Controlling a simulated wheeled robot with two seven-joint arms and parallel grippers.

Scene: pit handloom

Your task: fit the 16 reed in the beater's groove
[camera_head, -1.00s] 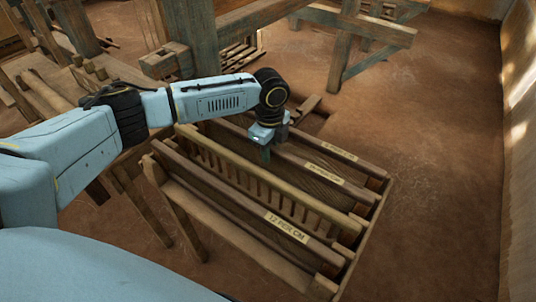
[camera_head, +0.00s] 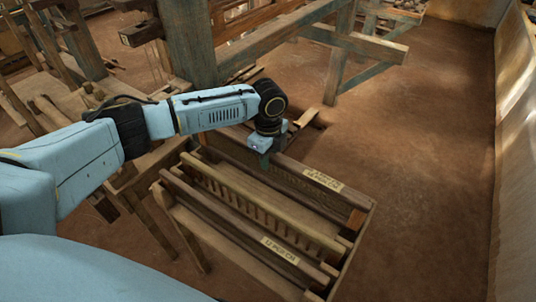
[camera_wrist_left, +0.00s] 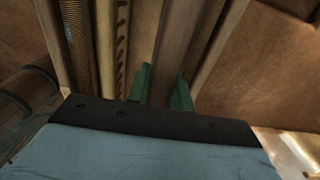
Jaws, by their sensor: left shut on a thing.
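My left gripper (camera_head: 265,160) is shut on a long wooden reed (camera_head: 300,181), at the back of the slatted rack (camera_head: 340,282). A pale label sits towards the reed's right end; it seems to read 16, but it is too small to be sure. In the left wrist view, green fingertips (camera_wrist_left: 163,88) stand on either side of the held reed (camera_wrist_left: 166,50). The front reed (camera_head: 240,228) in the rack is labelled 12 PER CM. I cannot make out the beater's groove. My right gripper is not in view.
The wooden loom frame (camera_head: 190,45) has a thick post and beams behind the rack. A wooden bench (camera_head: 125,175) is left of the rack. The earth floor (camera_head: 430,130) to the right is clear up to the wall (camera_head: 513,110).

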